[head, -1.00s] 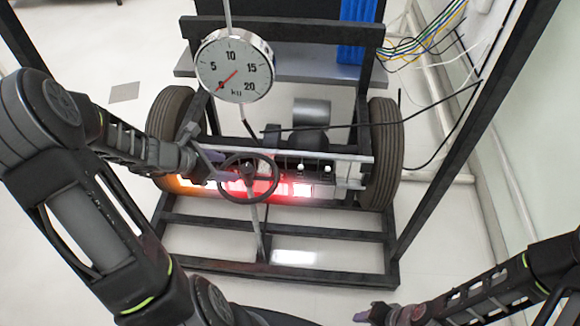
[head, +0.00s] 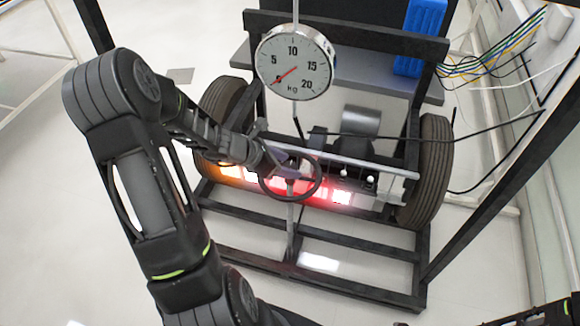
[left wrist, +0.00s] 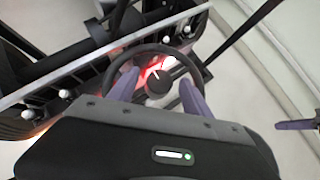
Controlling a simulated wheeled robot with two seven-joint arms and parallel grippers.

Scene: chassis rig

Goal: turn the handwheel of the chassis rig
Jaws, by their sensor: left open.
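The dark handwheel (head: 319,184) stands on a pale column at the front of the chassis rig. My left gripper (head: 287,162) reaches it from the left and overlaps its upper left part in the head view. In the left wrist view the wheel's rim (left wrist: 150,48) arches beyond the gripper. The two purple fingers of my left gripper (left wrist: 159,91) are spread apart, one on each side of the hub (left wrist: 158,82). I cannot tell whether they touch the wheel. A purple finger of my right gripper (left wrist: 296,125) shows at the right edge; its opening is unclear.
A round dial (head: 297,62) hangs above the rig, its needle near zero. Tires (head: 428,172) flank the axle, and glowing red-orange lights (head: 340,197) lie behind the wheel. Dark frame bars (head: 330,286) cross the floor in front. Cables (head: 490,65) hang at upper right.

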